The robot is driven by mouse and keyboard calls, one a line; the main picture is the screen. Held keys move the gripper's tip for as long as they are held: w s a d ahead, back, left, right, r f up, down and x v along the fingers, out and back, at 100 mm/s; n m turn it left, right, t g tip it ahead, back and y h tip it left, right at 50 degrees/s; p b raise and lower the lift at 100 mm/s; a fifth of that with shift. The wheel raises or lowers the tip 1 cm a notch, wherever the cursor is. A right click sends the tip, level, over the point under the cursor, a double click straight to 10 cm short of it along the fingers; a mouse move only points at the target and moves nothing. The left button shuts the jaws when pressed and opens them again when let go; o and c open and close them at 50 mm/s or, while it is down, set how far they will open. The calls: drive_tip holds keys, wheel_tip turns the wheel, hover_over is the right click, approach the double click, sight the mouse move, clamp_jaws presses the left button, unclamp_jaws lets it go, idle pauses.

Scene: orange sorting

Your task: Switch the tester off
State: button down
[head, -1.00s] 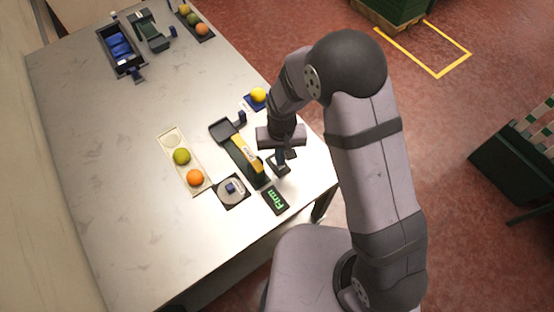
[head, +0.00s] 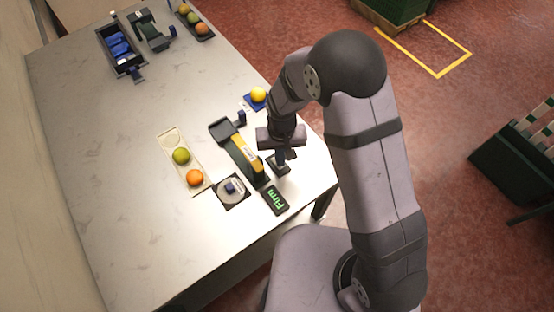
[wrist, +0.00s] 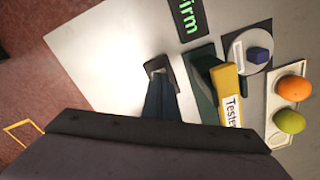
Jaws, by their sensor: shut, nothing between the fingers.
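The tester (head: 245,156) stands near the table's front right edge, a dark green body with a yellow bar; its label reads "Tester" in the wrist view (wrist: 230,95). A dark display (head: 275,200) beside it shows "Firm" in green, and it also shows in the wrist view (wrist: 189,18). A small dark block (wrist: 159,68), perhaps a switch, sits beside the tester. My gripper (wrist: 160,92) is shut and empty, pointing down with its fingertips at or just over that block. The fingers hide part of it, and I cannot tell contact or the switch's position.
A cream tray (head: 170,140) holds a green fruit (head: 181,156) and an orange (head: 194,178). A dark square with a round dial (head: 231,190) lies left of the display. A yellow fruit (head: 258,95) sits on a blue pad behind.

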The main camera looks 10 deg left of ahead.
drive_tip(key=shift+f+b, duration=0.3)
drive_tip(key=shift+f, duration=0.15)
idle(0.4)
wheel_tip(320, 180, up, 7)
drive_tip(key=p, duration=0.5)
drive_tip(key=shift+p, duration=0.4)
idle(0.4)
